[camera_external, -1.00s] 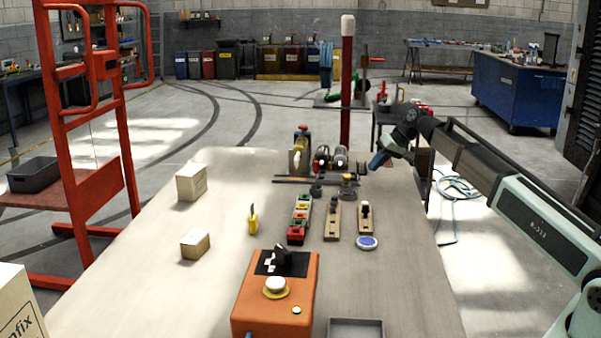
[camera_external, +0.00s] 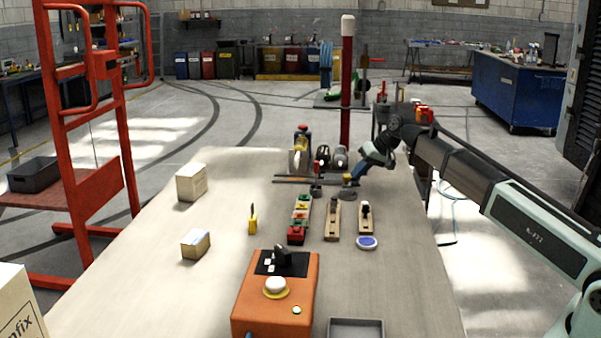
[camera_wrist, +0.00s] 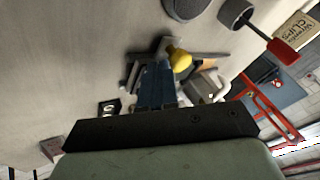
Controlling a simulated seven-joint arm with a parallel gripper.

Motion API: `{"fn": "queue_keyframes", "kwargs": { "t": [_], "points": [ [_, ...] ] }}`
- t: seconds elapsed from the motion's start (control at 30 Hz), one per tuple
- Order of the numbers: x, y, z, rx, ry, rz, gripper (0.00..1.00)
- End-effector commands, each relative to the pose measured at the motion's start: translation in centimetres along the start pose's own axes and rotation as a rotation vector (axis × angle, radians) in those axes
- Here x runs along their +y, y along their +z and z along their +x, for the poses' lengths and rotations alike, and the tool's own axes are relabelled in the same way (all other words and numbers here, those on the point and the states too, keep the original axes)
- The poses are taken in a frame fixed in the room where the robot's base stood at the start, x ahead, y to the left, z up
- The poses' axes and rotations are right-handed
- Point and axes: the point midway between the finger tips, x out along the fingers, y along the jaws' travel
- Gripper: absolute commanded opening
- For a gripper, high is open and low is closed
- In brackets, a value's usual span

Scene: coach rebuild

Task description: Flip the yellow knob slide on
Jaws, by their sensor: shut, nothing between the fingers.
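The yellow knob (camera_wrist: 180,60) shows in the wrist view as a rounded yellow tip just beyond my fingers, beside dark bar-like parts. In the external view a yellow spot (camera_external: 347,178) shows at the back right of the table, on or above a dark round base (camera_external: 348,192). My gripper (camera_external: 354,178) is shut and empty, tilted down from the right, close beside this spot. Its blue fingers (camera_wrist: 155,84) also show in the wrist view, with the knob just right of their tips. I cannot tell whether they touch it. The slide's body is partly hidden by the fingers.
A red-tipped handle (camera_external: 316,168) on a dark base stands left of the gripper. Dark cylindrical parts (camera_external: 340,155) stand behind. Wooden blocks (camera_external: 333,220) and a red-green block strip (camera_external: 299,218) lie in front. A tall red post (camera_external: 346,90) rises behind.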

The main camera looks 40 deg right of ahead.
Motion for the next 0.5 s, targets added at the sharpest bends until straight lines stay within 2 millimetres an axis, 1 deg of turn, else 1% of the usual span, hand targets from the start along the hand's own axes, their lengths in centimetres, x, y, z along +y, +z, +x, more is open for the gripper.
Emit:
{"fn": "queue_keyframes", "kwargs": {
  "t": [0.13, 0.23, 0.37, 0.5],
  "points": [
    [-0.6, -0.4, 0.6, -0.001, -0.001, -0.001, 0.0],
    [-1.8, -1.1, 1.5, -0.003, -0.001, -0.003, 0.0],
    [-4.1, -2.5, 3.4, -0.004, 0.0, -0.004, 0.0],
    [-6.9, -4.0, 5.8, -0.005, -0.001, -0.004, 0.0]
  ]
}}
